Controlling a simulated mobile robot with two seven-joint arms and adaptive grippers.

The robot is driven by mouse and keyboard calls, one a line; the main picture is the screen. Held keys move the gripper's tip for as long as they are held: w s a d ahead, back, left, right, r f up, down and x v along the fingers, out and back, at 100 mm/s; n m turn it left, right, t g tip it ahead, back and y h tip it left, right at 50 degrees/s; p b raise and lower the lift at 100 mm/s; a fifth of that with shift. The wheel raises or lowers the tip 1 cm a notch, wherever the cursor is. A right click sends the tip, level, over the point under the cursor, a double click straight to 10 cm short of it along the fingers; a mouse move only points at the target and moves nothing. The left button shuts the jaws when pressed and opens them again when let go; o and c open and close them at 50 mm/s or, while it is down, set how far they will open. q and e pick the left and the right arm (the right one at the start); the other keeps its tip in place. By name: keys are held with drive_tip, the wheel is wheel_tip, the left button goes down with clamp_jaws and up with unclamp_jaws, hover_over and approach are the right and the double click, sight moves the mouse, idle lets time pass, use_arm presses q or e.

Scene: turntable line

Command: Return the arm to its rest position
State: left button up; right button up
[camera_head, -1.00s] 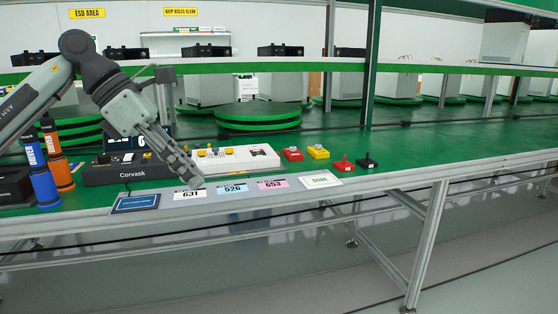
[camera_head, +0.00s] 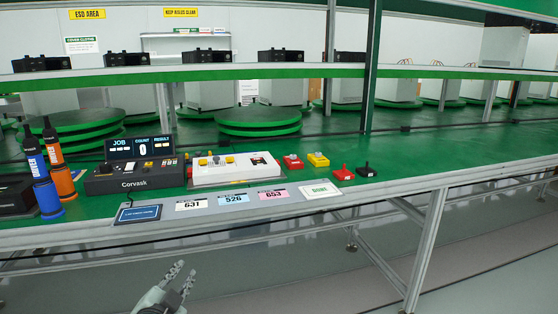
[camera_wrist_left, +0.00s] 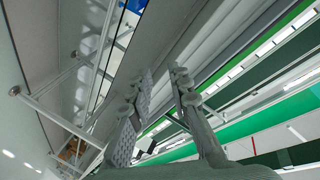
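My left gripper (camera_head: 183,272) is at the bottom of the head view, in front of and below the bench's front edge, with its fingers pointing up. In the left wrist view the gripper (camera_wrist_left: 164,78) has its two fingers apart with nothing between them. It is clear of the bench and touches nothing that I can see. My right gripper is in neither view.
The green bench (camera_head: 440,155) has a metal front rail. On it stand the Corvask console (camera_head: 135,185), a white panel box (camera_head: 235,175), several red, yellow and black controls, number cards and blue and orange bottles (camera_head: 62,180). The floor in front is open.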

use_arm(q)
drive_tip(key=s+a+f+n+g+y, duration=0.1)
drive_tip(key=s+a+f+n+g, duration=0.15)
drive_tip(key=s+f, duration=0.5)
drive_tip(key=s+a+f+n+g+y, duration=0.1)
drive_tip(key=s+a+f+n+g, duration=0.1)
drive_tip(key=s+f+g, duration=0.35)
drive_tip(key=s+f+n+g, duration=0.1)
drive_tip(key=s+f+g, duration=0.1)
drive_tip(key=s+f, duration=0.4)
drive_tip(key=s+f+n+g+p, duration=0.1)
drive_tip(key=s+f+g, duration=0.2)
drive_tip(key=s, duration=0.9)
wheel_tip(320, 180, down, 3)
drive_tip(key=shift+a+r+n, duration=0.1)
drive_tip(key=shift+a+n, duration=0.05)
drive_tip(key=shift+n, duration=0.2)
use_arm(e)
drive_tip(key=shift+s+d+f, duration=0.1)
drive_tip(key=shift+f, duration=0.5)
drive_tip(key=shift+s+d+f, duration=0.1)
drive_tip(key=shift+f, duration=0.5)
